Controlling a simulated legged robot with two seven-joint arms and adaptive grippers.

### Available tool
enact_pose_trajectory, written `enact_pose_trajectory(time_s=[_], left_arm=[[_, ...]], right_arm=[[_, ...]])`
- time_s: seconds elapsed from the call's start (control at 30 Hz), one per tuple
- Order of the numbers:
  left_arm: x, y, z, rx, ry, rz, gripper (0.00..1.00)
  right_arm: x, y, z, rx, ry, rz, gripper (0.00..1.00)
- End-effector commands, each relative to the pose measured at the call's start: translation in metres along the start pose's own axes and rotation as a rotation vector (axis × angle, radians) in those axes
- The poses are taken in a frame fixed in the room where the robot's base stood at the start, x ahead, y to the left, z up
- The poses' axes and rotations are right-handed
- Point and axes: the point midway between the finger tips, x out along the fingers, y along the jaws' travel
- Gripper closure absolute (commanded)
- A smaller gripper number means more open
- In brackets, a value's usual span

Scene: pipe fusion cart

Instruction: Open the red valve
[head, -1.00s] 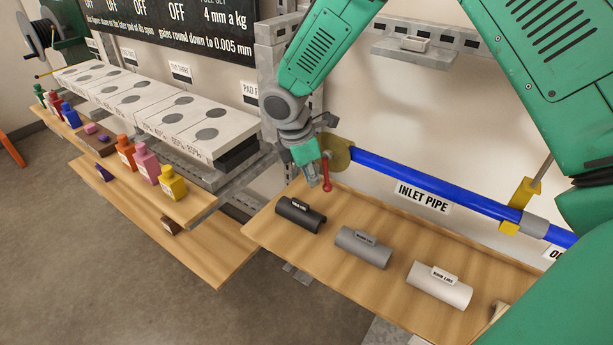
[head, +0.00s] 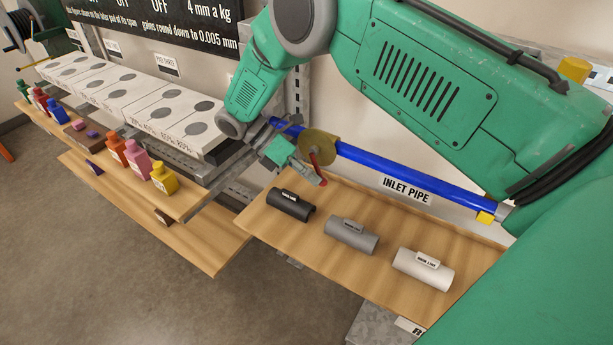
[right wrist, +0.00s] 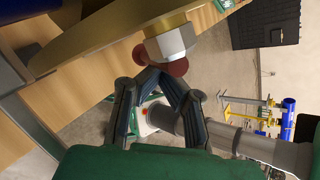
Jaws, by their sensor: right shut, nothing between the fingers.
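The red valve handle (head: 314,165) hangs below the brass disc (head: 320,146) at the left part of the blue inlet pipe (head: 390,171). It leans slightly toward the lower right. My right gripper (head: 312,179) is beside the handle's lower part, its fingers shut and empty. In the right wrist view, the red handle (right wrist: 174,68) shows at the tips of my right gripper (right wrist: 154,78), under a pale hex nut (right wrist: 170,42). I cannot tell whether the fingertips touch it. My left gripper is not in view.
A wooden shelf (head: 385,277) below the pipe holds black (head: 290,207), grey (head: 350,235) and white (head: 422,270) cylinders. To the left are white boxes with grey discs (head: 150,104) and several coloured bottles. The wall stands close behind the pipe.

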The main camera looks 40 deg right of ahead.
Motion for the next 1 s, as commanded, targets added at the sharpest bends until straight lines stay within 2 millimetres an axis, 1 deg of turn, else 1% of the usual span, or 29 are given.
enact_pose_trajectory(time_s=[0.03, 0.1, 1.0], left_arm=[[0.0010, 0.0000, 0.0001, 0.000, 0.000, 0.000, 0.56], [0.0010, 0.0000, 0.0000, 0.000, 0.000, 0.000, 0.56], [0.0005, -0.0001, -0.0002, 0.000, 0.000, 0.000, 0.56]], right_arm=[[0.0022, 0.0018, 0.0040, 0.003, -0.021, -0.016, 1.00], [0.0017, 0.0008, 0.0051, 0.000, -0.031, -0.030, 1.00], [0.0010, 0.0022, 0.0091, 0.004, -0.033, -0.026, 1.00]])
